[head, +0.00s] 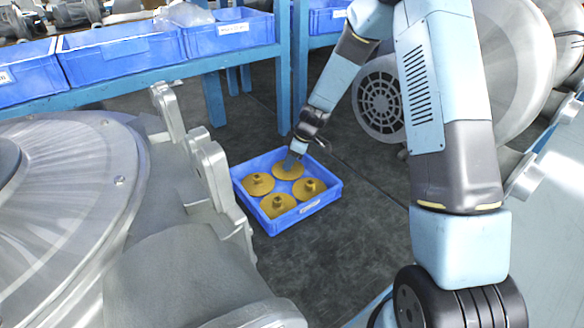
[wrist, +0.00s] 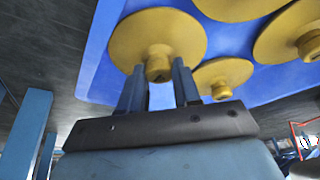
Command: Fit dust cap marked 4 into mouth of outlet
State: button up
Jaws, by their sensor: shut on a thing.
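Yellow round dust caps, each a disc with a central knob, lie in a blue crate (head: 328,200) on the floor. My gripper (head: 291,160) reaches down at the crate's far corner and is shut on the knob of the far dust cap (head: 287,170). In the wrist view the fingers of my gripper (wrist: 158,78) stand on either side of that knob, under the held cap (wrist: 150,28). Whether this cap is clear of the crate floor, I cannot tell. No number is readable on any cap. I cannot make out the outlet's mouth for certain.
Other caps lie at the crate's left (head: 258,184), front (head: 278,206) and right (head: 310,188). A large grey blower casing (head: 70,190) with upright flanges fills the left. A finned motor (head: 381,102) stands behind right. Blue bins (head: 120,52) line a bench at the back.

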jog(key=shift+r, duration=0.1)
notch_tip(320, 180, up, 10)
dwell(0.4)
dwell(0.5)
